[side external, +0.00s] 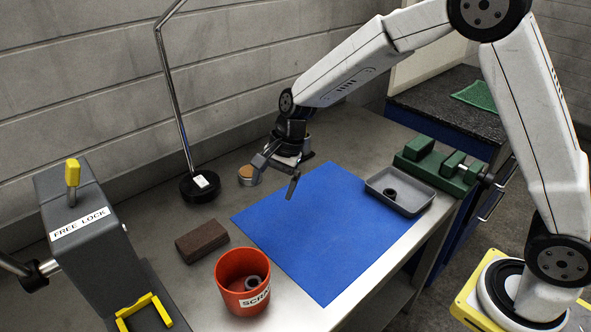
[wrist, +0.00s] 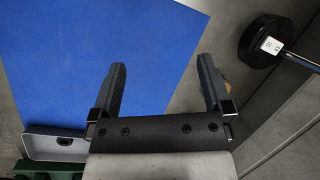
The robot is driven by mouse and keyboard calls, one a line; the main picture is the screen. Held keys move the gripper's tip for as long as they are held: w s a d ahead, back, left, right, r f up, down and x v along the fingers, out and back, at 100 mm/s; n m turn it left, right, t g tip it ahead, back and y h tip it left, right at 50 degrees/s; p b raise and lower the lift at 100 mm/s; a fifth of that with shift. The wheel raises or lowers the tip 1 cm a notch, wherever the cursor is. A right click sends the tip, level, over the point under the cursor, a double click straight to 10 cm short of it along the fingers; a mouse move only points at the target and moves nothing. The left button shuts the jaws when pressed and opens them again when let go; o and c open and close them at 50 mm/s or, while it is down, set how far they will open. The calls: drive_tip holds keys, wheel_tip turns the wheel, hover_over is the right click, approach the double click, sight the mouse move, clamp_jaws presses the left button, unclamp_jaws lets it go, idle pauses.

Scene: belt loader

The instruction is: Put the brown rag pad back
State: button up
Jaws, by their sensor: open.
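The brown rag pad (side external: 201,240) lies flat on the grey metal bench, left of the blue mat (side external: 305,235) and behind the red bin, in the side view. It does not show in the wrist view. My gripper (side external: 274,182) is open and empty above the bench, near the back left part of the blue mat, well apart from the pad. In the wrist view both fingers of my gripper (wrist: 162,68) are spread, with the mat and grey bench beyond them.
A red bin (side external: 231,295) holding a dark ring stands in front of the pad. The grey lock fixture (side external: 90,235) is at left. A lamp base (side external: 199,187) and round tin (side external: 248,177) stand behind.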

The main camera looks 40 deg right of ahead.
drive_tip(key=s+d+n+h, duration=0.1)
drive_tip(key=s+d+n, duration=0.4)
drive_tip(key=s, duration=0.4)
drive_tip(key=s+d+n+t+h, duration=0.1)
drive_tip(key=s+d+n+h, duration=0.1)
drive_tip(key=s+d+n, duration=0.4)
drive_tip(key=shift+s+d+f+n+t+h, duration=0.2)
drive_tip(key=shift+s+f+n+t+h, duration=0.3)
drive_tip(key=shift+s, duration=1.45)
drive_tip(key=shift+r, duration=0.15)
